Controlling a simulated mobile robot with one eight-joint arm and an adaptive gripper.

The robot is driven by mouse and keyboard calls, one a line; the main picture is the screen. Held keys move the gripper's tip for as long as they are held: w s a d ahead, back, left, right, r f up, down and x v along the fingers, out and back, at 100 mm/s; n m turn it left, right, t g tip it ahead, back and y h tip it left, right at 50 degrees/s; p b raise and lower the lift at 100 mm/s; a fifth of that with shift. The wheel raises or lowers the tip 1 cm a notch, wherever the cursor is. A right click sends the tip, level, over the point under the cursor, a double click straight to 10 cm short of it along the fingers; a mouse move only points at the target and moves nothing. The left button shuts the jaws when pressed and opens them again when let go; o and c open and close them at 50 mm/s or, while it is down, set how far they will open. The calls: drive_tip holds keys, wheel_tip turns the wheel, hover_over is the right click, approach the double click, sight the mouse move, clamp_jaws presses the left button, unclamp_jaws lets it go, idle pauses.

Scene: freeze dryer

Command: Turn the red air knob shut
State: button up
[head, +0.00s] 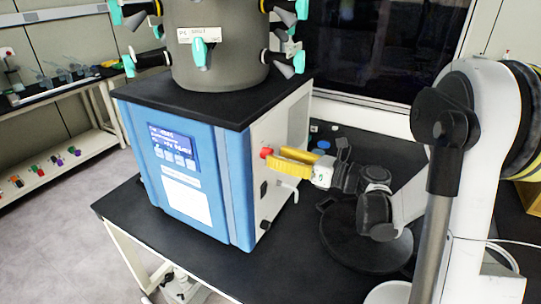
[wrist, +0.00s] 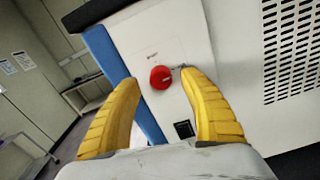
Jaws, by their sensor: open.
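The red air knob (wrist: 161,77) is on the white side panel of the freeze dryer, and a small part of it shows in the head view (head: 266,153). A light mark crosses its face in the wrist view. My gripper (wrist: 157,80) is open, with its yellow fingers on either side of the knob in the picture. In the head view my gripper (head: 281,167) is at the side panel, close to the knob. I cannot tell whether a fingertip touches the knob or panel. The freeze dryer (head: 185,180) has a blue front with a lit display.
The freeze dryer stands on a black table (head: 270,268). A black square socket (wrist: 184,129) is below the knob, and a vent grille (wrist: 291,50) is to the right. A grey drum (head: 215,60) with several teal-handled valves sits on top. A round black base (head: 365,240) is on the table.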

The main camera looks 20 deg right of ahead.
drive_tip(key=shift+x, duration=1.25)
clamp_jaws()
